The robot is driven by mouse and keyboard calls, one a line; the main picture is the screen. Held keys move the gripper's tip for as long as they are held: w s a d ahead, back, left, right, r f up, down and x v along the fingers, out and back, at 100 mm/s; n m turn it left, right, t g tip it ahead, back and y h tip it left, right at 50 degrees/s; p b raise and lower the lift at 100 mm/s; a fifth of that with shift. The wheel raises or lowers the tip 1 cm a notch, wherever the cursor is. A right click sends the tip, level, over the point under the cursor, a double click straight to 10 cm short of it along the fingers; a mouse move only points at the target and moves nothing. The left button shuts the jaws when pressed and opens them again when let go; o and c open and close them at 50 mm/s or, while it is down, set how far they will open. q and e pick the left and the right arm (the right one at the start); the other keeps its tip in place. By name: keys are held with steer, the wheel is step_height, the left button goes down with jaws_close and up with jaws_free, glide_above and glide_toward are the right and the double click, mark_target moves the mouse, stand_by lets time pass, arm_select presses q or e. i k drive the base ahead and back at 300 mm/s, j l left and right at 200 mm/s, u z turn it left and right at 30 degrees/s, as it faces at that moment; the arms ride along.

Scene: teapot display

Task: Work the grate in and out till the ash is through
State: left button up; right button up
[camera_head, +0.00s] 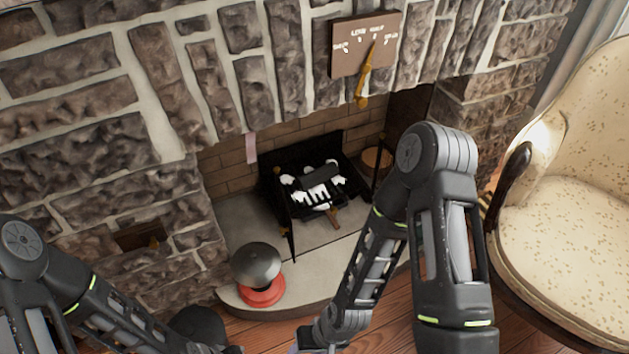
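The black grate (268,185) stands in the fireplace opening, with white, ash-like lumps (318,192) and a dark piece on top of it. A small brown handle-like part (334,217) sticks out at its front. I cannot tell how far the grate is pulled out, and what lies under it is hidden. My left arm comes in low at the left and my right arm comes down right of the hearth. Both run down to the bottom edge, where their grippers are cut off from view. Neither arm touches the grate.
A grey dome on a red base (262,291) stands on the pale hearth slab (330,265), front left. A plaque (347,62) with a brass pointer (363,88) hangs above the opening. A cream armchair (560,235) stands at the right. A small brass-knobbed panel (138,237) is in the left stonework.

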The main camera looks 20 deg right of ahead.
mark_target(300, 195)
steer(key=k+l+u, duration=0.3)
steer(key=l+u, duration=0.15)
steer(key=k+l+u, duration=0.45)
steer(key=i+j, duration=0.05)
